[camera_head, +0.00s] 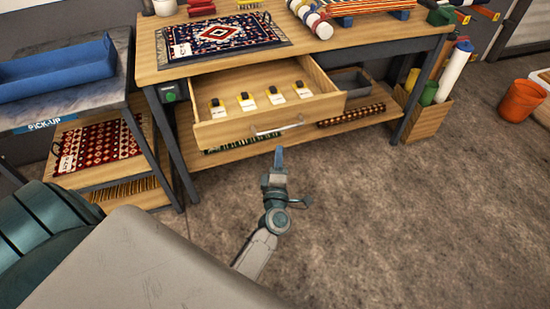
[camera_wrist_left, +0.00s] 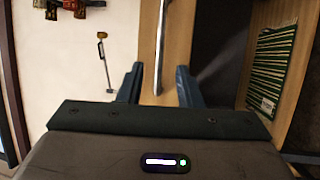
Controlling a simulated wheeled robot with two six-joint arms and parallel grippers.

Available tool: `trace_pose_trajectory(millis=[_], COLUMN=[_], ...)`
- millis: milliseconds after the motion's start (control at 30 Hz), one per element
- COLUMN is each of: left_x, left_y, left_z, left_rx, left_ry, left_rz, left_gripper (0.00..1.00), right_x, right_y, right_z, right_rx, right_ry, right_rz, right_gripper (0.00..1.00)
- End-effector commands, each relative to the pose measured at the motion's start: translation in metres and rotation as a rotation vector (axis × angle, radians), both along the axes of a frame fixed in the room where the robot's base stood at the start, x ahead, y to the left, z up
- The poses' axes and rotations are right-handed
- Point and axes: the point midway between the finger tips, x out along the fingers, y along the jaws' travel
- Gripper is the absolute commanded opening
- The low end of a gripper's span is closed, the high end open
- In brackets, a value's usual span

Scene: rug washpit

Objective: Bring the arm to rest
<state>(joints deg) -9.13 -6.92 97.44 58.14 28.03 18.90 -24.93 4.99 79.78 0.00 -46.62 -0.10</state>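My left gripper (camera_head: 279,160) is in front of the open drawer (camera_head: 225,133) of the wooden workbench, just below its metal handle (camera_head: 277,129) in the head view. In the left wrist view the two fingers of my left gripper (camera_wrist_left: 159,70) stand apart, and the handle (camera_wrist_left: 159,40) shows between them against the drawer front. I cannot tell whether the fingers touch the handle. Nothing is held. My right gripper is not in view.
The drawer holds several yellow-and-black items with white labels. A patterned rug (camera_head: 220,36) lies on the workbench top. A pick-up table (camera_head: 70,110) with a blue tray (camera_head: 55,72) stands left. An orange bucket (camera_head: 522,101) stands far right. Open floor (camera_head: 420,220) lies right of my arm.

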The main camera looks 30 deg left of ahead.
Motion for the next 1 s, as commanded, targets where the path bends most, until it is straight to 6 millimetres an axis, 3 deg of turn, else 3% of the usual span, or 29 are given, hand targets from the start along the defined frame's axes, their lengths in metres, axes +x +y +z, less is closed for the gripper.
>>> trace_pose_trajectory(millis=[567, 667, 767, 867, 1000], left_x=[0.001, 0.001, -0.002, -0.013, -0.055], left_y=[-0.001, -0.004, -0.015, -0.03, -0.044], left_z=[-0.001, -0.01, -0.044, -0.104, -0.202], left_rx=[0.0, 0.027, 0.127, 0.287, 0.516], left_ry=[0.0, 0.031, 0.144, 0.33, 0.626], left_rz=[0.0, -0.02, -0.088, -0.212, -0.415], left_gripper=[0.32, 0.32, 0.32, 0.32, 0.32], right_x=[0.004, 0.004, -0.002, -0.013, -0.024], right_y=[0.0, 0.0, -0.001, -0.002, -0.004], right_z=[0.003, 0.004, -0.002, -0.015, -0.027], right_rx=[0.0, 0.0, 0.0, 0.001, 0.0], right_ry=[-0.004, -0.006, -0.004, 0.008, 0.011], right_rz=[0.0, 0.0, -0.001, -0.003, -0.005], right_gripper=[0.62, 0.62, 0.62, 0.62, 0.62])
